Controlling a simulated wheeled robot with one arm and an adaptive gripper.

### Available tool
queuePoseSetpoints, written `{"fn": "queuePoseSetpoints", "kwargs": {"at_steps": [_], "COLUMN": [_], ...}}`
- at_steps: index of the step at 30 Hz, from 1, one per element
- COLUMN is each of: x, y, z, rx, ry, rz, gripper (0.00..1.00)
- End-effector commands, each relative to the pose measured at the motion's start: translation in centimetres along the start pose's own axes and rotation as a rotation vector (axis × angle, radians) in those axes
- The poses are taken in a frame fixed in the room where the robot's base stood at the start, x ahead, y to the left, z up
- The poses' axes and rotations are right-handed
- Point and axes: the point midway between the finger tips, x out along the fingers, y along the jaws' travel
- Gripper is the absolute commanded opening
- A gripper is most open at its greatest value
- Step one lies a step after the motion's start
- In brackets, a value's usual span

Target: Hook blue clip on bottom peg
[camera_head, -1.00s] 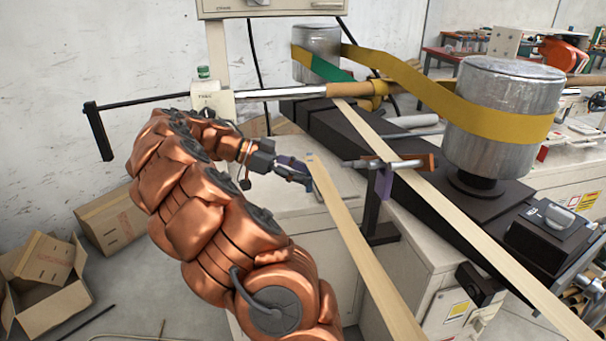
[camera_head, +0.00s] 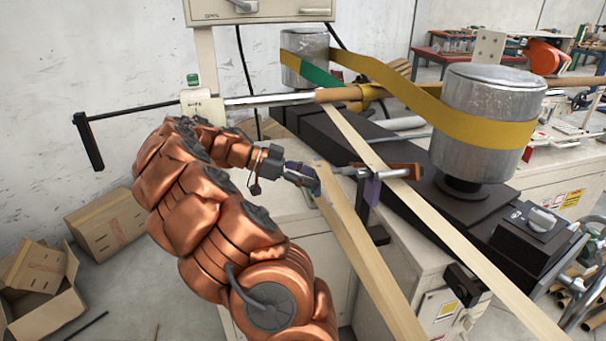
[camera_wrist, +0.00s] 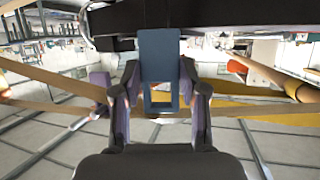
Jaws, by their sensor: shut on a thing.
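My gripper (camera_head: 308,177) is shut on the blue clip (camera_wrist: 158,60), a flat blue plate with a square opening near its lower end in the wrist view. In the head view the clip (camera_head: 317,188) is small and partly hidden by the fingers. It sits at the top end of a pale strip (camera_head: 365,250) that slopes down to the lower right. A short metal peg with copper-coloured parts (camera_head: 396,171) stands just right of the gripper on a dark and purple bracket (camera_head: 370,190). The clip appears apart from it. I cannot tell which peg is the bottom one.
A second pale strip (camera_head: 450,230) runs from the horizontal winding shaft (camera_head: 268,99) to the lower right, behind the peg. A yellow belt (camera_head: 400,85) wraps two metal drums (camera_head: 487,110). The machine fills the right; cardboard boxes (camera_head: 105,220) lie on the floor at left.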

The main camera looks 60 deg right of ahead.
Motion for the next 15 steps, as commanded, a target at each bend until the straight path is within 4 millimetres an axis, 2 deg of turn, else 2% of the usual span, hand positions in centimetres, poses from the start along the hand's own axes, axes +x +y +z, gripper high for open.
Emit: {"fn": "queuePoseSetpoints", "kwargs": {"at_steps": [15], "x": [2.4], "y": [-0.6], "z": [-0.9], "rx": [-0.002], "ry": [0.001], "rz": [0.004], "gripper": [0.09]}}
